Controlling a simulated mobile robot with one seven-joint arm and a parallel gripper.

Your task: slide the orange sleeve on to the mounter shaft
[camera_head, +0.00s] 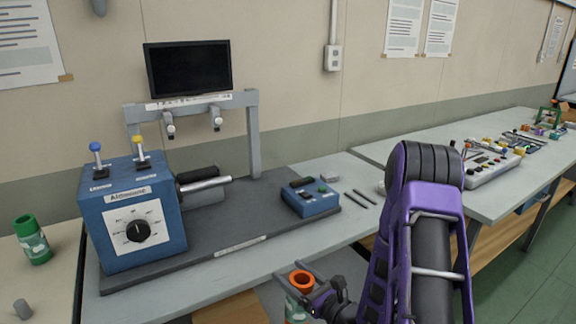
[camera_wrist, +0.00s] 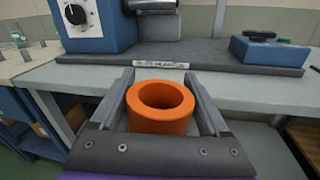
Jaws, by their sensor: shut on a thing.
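The orange sleeve (camera_wrist: 160,107) is a short hollow ring, held between the two fingers of my gripper (camera_wrist: 163,100) with its opening facing up in the wrist view. In the head view the sleeve (camera_head: 301,281) shows at the front edge of the bench, between the fingers of my gripper (camera_head: 302,284). The mounter shaft (camera_head: 207,184) is a bright metal rod pointing right from the blue machine (camera_head: 138,215). The sleeve is apart from the shaft, in front of it and lower in the picture. The shaft's near end is free and bare.
A dark base plate (camera_head: 240,222) carries the machine, a grey frame (camera_head: 253,135) with a monitor, and a blue button box (camera_head: 311,197). A dark roller sits behind the shaft. Two dark rods (camera_head: 360,197) lie to the right. A green can (camera_head: 33,240) stands at far left.

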